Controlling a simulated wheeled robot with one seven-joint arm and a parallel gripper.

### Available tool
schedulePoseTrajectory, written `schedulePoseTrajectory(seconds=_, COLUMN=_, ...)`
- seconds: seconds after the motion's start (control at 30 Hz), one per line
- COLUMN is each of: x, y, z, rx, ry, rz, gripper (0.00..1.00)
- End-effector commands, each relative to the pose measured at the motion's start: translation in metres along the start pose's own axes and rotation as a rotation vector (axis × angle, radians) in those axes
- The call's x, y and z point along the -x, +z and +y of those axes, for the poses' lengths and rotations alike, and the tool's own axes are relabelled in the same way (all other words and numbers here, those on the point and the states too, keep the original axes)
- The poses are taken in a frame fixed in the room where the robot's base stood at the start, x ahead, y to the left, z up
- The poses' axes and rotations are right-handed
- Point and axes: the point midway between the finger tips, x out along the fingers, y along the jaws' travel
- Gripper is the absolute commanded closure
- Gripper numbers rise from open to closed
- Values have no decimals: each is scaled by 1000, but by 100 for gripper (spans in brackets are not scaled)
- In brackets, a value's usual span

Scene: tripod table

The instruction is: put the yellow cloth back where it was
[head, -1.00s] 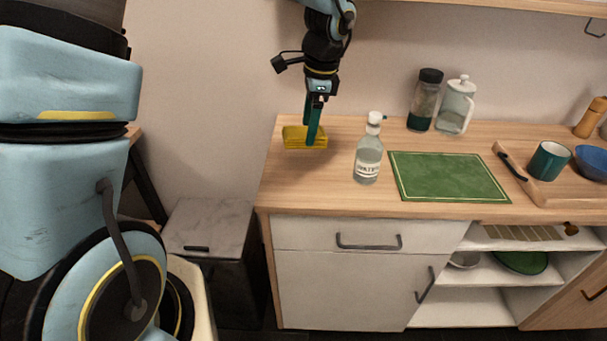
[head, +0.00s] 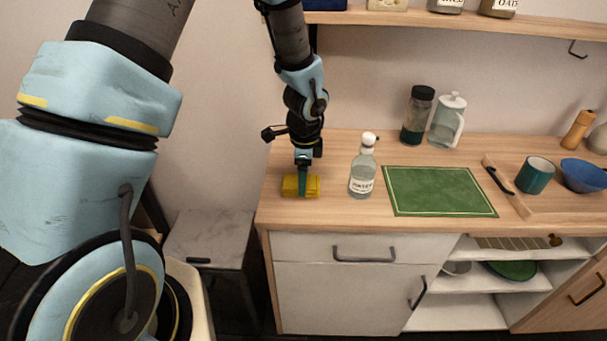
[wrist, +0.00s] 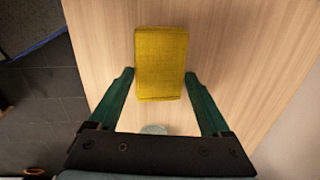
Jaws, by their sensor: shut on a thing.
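The yellow cloth (head: 312,187) is a folded, block-like pad at the left end of the wooden counter. My gripper (head: 302,192) points down over it, with a green finger in front of the cloth in the head view. In the wrist view, the cloth (wrist: 162,50) sits between the two green fingertips, one at each side. My gripper is shut on it. Whether the cloth touches the counter or hangs just above it, I cannot tell.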

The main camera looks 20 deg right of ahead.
Motion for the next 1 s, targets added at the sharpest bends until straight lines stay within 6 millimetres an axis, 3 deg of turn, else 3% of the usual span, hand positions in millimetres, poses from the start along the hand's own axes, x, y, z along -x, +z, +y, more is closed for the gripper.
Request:
schedulePoseTrajectory(seconds=0.4, x=-7, y=-1, z=0, rx=0, ry=-2, rz=1, gripper=100)
schedulePoseTrajectory(seconds=0.43, x=-5, y=0, z=0, rx=0, ry=-2, rz=1, gripper=15)
schedulePoseTrajectory(seconds=0.57, x=-5, y=0, z=0, rx=0, ry=-2, rz=1, gripper=0)
schedulePoseTrajectory(seconds=0.83, x=-3, y=0, z=0, rx=0, ry=-2, rz=1, gripper=0)
schedulePoseTrajectory(seconds=1.0, x=11, y=0, z=-2, rx=3, ry=-5, rz=3, gripper=0)
